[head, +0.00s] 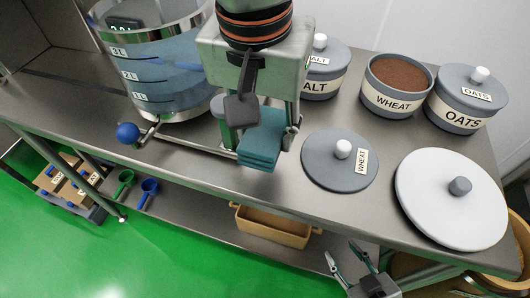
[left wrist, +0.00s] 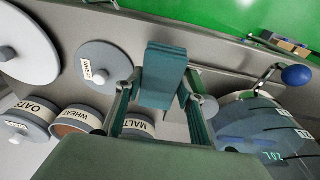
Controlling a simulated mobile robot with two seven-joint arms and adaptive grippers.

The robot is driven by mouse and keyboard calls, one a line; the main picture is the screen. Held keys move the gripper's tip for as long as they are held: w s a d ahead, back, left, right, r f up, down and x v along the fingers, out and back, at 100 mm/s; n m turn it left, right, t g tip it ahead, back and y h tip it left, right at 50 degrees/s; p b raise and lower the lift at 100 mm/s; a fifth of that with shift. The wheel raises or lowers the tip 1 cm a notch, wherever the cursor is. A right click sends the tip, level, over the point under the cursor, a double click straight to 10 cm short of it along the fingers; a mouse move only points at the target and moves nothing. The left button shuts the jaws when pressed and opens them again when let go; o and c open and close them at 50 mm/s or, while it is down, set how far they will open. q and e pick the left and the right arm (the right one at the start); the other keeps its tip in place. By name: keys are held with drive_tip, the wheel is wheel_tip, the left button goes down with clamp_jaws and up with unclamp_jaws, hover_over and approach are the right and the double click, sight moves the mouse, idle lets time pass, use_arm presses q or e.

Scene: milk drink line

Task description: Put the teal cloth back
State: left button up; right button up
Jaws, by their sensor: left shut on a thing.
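The folded teal cloth (head: 260,153) is in the jaws of my left gripper (head: 262,125), over the front part of the steel counter (head: 345,115). I cannot tell whether the cloth touches the counter. In the left wrist view the cloth (left wrist: 164,75) shows between the two fingers of the left gripper (left wrist: 158,92). My right gripper (head: 345,254) is at the bottom of the head view, below the counter's front edge, open and empty.
A clear graduated vessel (head: 165,85) with a blue-knobbed lever (head: 128,132) stands to the left of the cloth. The grey WHEAT lid (head: 328,170) and a white lid (head: 440,205) lie to the right. The open WHEAT tub (head: 392,100) and OATS tub (head: 460,118) stand behind. A tan bin (head: 270,228) sits below.

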sight(265, 143)
use_arm(q)
wheel_tip(265, 143, down, 3)
drive_tip(key=shift+r, duration=0.2)
drive_tip(key=shift+f+b, duration=0.35)
drive_tip(key=shift+b, duration=0.1)
wheel_tip(265, 143, down, 3)
drive_tip(key=shift+r+b, duration=0.1)
drive_tip(key=shift+b, duration=0.65)
drive_tip(key=shift+f+b, duration=0.4)
drive_tip(key=shift+f, duration=0.45)
drive_tip(key=shift+r, duration=0.25)
drive_tip(key=o, duration=0.8)
use_arm(e)
drive_tip(key=shift+w+a+r+y, duration=0.1)
drive_tip(key=shift+w+a+y, duration=0.1)
drive_tip(key=shift+a, duration=0.4)
drive_tip(key=shift+w+a+r+y, duration=0.1)
drive_tip(key=shift+a+y, duration=0.1)
drive_tip(key=shift+a, duration=0.35)
